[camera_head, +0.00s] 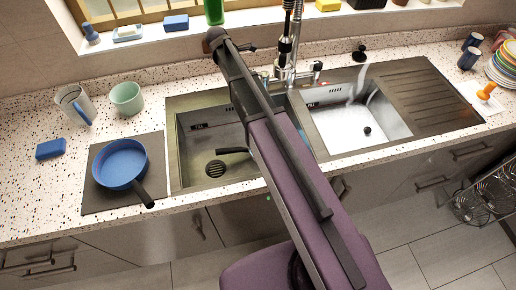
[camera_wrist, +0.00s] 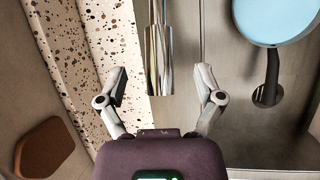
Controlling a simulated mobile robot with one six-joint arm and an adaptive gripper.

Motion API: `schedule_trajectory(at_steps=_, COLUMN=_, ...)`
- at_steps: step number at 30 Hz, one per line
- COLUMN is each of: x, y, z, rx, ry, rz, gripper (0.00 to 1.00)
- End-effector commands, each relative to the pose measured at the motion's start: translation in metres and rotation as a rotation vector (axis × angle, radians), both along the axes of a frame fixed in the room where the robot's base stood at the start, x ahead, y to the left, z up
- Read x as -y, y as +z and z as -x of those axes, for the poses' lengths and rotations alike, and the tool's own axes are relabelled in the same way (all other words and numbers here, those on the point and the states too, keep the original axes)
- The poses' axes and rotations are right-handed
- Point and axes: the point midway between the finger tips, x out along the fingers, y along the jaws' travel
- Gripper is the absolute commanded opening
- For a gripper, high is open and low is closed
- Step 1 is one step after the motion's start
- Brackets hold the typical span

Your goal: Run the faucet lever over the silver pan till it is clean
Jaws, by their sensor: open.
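In the wrist view my gripper (camera_wrist: 161,84) is open, its two fingers well apart. A shiny chrome cylinder (camera_wrist: 158,45), seemingly part of the faucet, shows between and beyond the fingertips; I cannot tell whether it is the lever. In the head view the faucet (camera_head: 283,70) stands behind the basins, with a dark sprayer above. A dark pan handle (camera_head: 232,150) shows in the left basin; its pan is hidden behind my arm. The wrist view shows a round, pale-blue-looking pan (camera_wrist: 274,20) with a dark handle, cut off at the top right. My gripper is not clear in the head view.
A blue pan (camera_head: 119,163) rests on a dark mat (camera_head: 98,203) left of the sink. A jug (camera_head: 75,103), a green cup (camera_head: 127,97) and a blue sponge (camera_head: 50,149) are nearby. The right basin (camera_head: 352,125) holds no pan. Dark cups and stacked plates stand far right.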

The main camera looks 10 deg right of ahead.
Motion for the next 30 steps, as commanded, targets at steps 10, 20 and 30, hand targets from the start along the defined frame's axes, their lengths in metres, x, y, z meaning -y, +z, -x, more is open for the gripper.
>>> schedule_trajectory(at_steps=10, x=-0.010, y=0.026, z=0.004, rx=0.000, ry=0.000, rz=0.000, gripper=0.86)
schedule_trajectory(at_steps=20, x=-0.019, y=0.047, z=0.007, rx=0.000, ry=0.000, rz=0.000, gripper=0.86)
schedule_trajectory(at_steps=30, x=-0.024, y=0.055, z=0.008, rx=0.000, ry=0.000, rz=0.000, gripper=0.86)
